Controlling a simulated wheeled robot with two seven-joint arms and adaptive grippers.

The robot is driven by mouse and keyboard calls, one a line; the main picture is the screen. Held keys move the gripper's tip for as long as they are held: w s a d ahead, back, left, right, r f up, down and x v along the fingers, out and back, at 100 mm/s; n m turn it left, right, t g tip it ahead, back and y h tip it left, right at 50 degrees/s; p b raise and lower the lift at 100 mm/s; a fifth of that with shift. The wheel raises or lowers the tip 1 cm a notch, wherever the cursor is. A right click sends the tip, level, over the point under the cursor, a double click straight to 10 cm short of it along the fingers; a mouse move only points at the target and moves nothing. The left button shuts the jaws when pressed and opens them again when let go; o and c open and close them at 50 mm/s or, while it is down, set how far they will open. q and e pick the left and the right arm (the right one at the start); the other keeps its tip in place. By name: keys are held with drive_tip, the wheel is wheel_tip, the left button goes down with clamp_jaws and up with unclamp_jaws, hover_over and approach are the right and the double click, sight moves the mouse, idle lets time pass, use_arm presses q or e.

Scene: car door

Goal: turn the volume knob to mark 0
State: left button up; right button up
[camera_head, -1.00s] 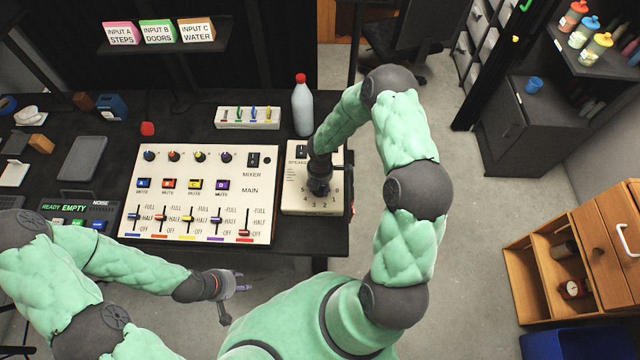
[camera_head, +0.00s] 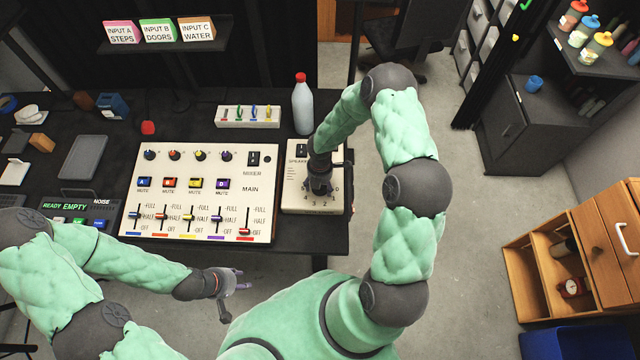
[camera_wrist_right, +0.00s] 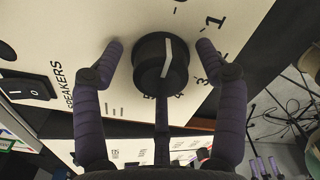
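The volume knob (camera_wrist_right: 160,60) is a round black dial with a white pointer line, on the cream speakers panel (camera_head: 294,202) with printed numbers around it. In the right wrist view my right gripper (camera_wrist_right: 160,48) is open, one purple finger on each side of the knob. A gap shows between each fingertip and the knob. The pointer line runs nearly up and down in that view; I cannot tell which mark it points to. In the head view my right gripper (camera_head: 320,183) hides the knob. My left gripper (camera_head: 238,281) is open and empty in front of the table.
A cream mixer panel (camera_head: 204,188) with sliders and knobs lies left of the speakers panel. A bottle with a red cap (camera_head: 302,108) and a small slider box (camera_head: 247,117) stand behind. A speakers rocker switch (camera_wrist_right: 25,88) is beside the knob.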

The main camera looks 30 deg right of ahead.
wheel_tip(320, 180, up, 12)
idle(0.7)
drive_tip(key=shift+s, duration=0.1)
idle(0.4)
